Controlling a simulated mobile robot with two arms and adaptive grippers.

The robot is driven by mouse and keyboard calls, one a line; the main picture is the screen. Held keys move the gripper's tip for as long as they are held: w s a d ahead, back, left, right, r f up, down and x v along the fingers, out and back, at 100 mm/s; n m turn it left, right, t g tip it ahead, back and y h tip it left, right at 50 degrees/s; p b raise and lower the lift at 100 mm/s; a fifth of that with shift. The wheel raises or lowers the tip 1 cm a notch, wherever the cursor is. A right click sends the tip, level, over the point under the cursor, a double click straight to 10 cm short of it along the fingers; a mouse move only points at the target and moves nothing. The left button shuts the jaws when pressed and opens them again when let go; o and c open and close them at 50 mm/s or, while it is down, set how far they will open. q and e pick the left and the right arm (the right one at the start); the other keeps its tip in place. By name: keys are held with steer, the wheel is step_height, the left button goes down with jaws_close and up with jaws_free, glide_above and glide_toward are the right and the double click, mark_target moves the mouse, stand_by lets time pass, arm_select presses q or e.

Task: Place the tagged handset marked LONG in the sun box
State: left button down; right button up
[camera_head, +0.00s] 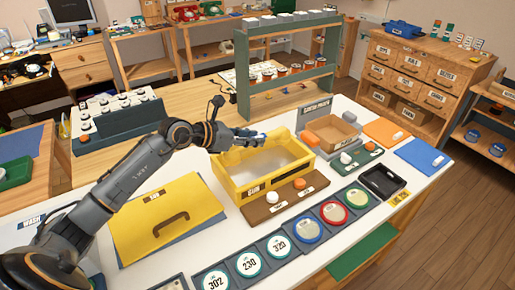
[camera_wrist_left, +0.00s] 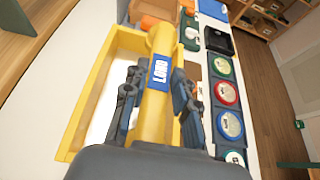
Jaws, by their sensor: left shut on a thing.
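The yellow open box (camera_head: 240,190), whose front label appears to read SUN, stands on the white table. It also shows in the left wrist view (camera_wrist_left: 88,105), with a pale bare floor in the part I can see. My left gripper (camera_wrist_left: 158,105) is shut on a yellow handset (camera_wrist_left: 160,45) with a blue tag (camera_wrist_left: 159,72); the tag's lettering is too small to read surely. My right gripper is not in view.
A yellow lid with a brown handle (camera_head: 150,213) lies left of the box. A brown base with two knobs (camera_head: 275,205) stands before it. A cardboard-coloured box (camera_head: 330,132) stands to the right. A green-grey shelf (camera_head: 290,84) rises behind. Dials (camera_head: 334,213) line the front edge.

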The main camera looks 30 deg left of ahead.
arm_select(q)
steer(key=w+f, duration=0.1)
steer(key=f, duration=0.1)
steer(key=w+f, duration=0.1)
steer(key=f, duration=0.2)
steer(key=w+f+p, duration=0.1)
steer(key=f, duration=0.1)
steer(key=shift+w+a+f, duration=0.15)
steer(key=shift+w+f, duration=0.2)
steer(key=shift+w, duration=0.05)
steer(key=shift+f, duration=0.1)
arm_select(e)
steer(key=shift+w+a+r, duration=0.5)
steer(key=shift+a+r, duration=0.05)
arm_select(q)
steer(key=shift+f+b, duration=0.65)
steer(key=c, duration=1.1)
jaws_free()
steer(key=shift+o, duration=0.2)
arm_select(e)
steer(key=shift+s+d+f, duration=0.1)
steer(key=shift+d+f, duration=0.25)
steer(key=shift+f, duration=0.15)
